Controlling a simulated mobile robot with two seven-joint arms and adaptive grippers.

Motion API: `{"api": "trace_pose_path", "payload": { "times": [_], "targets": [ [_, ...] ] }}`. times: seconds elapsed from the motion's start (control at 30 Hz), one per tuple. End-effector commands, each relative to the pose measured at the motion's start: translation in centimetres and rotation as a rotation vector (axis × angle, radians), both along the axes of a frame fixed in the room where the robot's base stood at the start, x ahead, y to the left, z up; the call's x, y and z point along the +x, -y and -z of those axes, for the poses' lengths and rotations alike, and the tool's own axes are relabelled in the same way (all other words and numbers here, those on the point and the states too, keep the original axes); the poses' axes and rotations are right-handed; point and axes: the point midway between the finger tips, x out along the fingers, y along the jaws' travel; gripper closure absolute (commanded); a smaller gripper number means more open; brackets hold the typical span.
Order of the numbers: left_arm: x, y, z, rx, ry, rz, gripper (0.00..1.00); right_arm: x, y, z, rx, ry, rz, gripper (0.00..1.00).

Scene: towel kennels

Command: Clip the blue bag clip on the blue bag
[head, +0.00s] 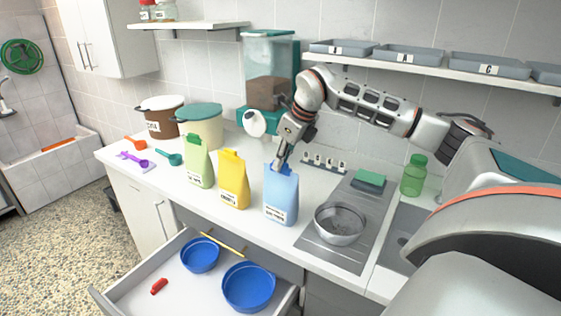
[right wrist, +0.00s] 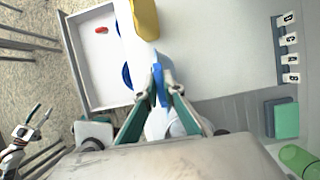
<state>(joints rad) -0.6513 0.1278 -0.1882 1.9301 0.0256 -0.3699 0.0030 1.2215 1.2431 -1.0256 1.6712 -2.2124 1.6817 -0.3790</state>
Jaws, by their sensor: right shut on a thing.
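The blue bag (head: 281,200) stands upright on the counter, right of the yellow bag. My right gripper (head: 279,163) is at its top edge, pointing down. In the right wrist view its fingers (right wrist: 162,90) are closed on a narrow, darker blue piece, the blue bag clip (right wrist: 159,72). The clip is at the bag's top; the fingers hide whether its jaws are around the bag's edge. My left gripper shows only in the right wrist view (right wrist: 41,112), with its fingers apart, empty, over the floor side.
The yellow bag (head: 233,182) and green bag (head: 199,162) stand to the left. A metal bowl (head: 339,226) is close on the right. Below, an open drawer (head: 130,291) holds two blue bowls (head: 248,287) and a red clip (head: 159,286). A shelf (head: 440,71) with trays hangs above.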

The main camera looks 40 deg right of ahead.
Motion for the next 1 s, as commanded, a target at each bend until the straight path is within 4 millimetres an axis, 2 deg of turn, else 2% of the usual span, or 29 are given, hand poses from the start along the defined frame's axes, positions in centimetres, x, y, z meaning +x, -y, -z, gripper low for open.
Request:
{"api": "trace_pose_path", "payload": {
  "times": [0.97, 1.0],
  "targets": [
    [-0.04, -0.01, 0.02, 0.0, -0.001, 0.0, 0.56, 0.02, -0.01, 0.27, 0.0, 0.001, 0.0, 1.0],
    [-0.04, -0.01, 0.02, 0.0, -0.001, 0.0, 0.56, 0.02, -0.01, 0.27, 0.0, 0.001, 0.0, 0.84]
  ]
}}
